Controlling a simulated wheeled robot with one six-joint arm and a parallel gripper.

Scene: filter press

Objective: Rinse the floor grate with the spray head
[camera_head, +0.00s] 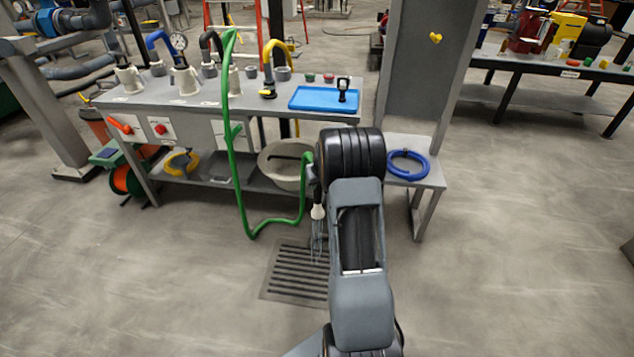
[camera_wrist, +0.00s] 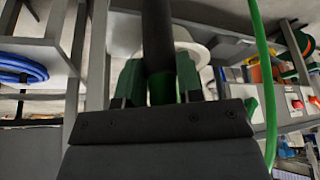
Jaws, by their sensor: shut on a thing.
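The floor grate (camera_head: 293,274) is a dark slotted panel set in the concrete floor, below the bench front. My arm covers its right part in the head view. The spray head (camera_head: 318,212) shows a pale tip pointing down beside my arm, above the grate's upper right part. Thin streaks, like water, run down from the tip toward the grate. In the wrist view my gripper (camera_wrist: 160,88) is shut on the spray head, seen as a dark cylinder (camera_wrist: 157,38) between green finger pads. In the head view my arm mostly hides the gripper.
A green hose (camera_head: 237,170) loops from the bench (camera_head: 130,98) down and up to my gripper. A grey basin (camera_head: 280,165) sits on the lower shelf. A blue coil (camera_head: 408,165) lies on a low stand to the right. Floor around the grate is clear.

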